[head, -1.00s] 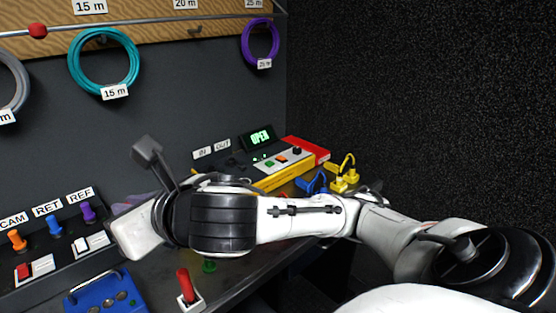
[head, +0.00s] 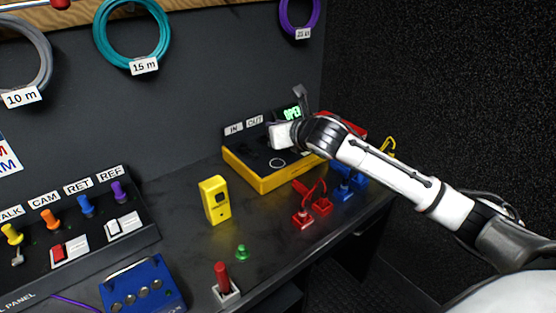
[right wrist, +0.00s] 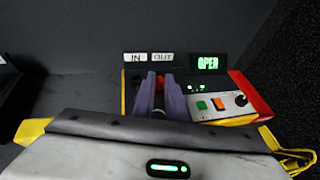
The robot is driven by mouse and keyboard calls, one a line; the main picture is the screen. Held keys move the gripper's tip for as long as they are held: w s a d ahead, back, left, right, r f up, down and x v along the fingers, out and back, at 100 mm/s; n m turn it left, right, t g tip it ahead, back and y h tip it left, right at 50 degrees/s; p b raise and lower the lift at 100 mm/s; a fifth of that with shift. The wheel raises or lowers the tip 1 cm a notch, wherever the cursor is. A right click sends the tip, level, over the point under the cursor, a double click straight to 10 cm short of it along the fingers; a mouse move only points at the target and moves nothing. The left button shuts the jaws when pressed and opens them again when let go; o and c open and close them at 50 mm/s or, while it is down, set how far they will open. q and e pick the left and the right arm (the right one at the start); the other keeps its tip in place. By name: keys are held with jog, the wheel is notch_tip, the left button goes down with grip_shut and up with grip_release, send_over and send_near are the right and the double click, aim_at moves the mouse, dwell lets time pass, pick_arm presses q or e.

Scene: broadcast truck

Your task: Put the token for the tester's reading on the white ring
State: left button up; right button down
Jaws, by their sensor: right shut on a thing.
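The tester (head: 270,182) is a yellow-edged box with a dark top at the back of the bench. Its green display (head: 292,114) seems to read OPEN; it also shows in the right wrist view (right wrist: 208,63). The white ring (head: 277,163) is marked on the dark top, and part of it shows between my fingers in the right wrist view (right wrist: 159,114). My right gripper (right wrist: 160,82) is over the tester, shut on a small red thing (right wrist: 160,79), mostly hidden by the fingers. A green token (head: 241,252) stands on the bench. My left gripper is not in view.
A yellow handheld box (head: 215,200) stands left of the tester. Red connectors (head: 304,219) and blue connectors (head: 345,190) lie to its front right.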

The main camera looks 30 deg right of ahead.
send_over(280, 168)
notch_tip(280, 168, down, 6)
jog(key=shift+w+d+r+b, duration=0.1)
jog(key=shift+w+b, duration=0.05)
jog(key=shift+b, duration=0.15)
jog(key=shift+f, duration=2.35)
jog(key=shift+f, duration=0.2)
jog(key=c, duration=1.8)
grip_release()
jog(key=shift+o, duration=0.2)
jog(key=shift+r, duration=0.15)
jog(key=shift+r, duration=0.15)
jog(key=v, duration=1.2)
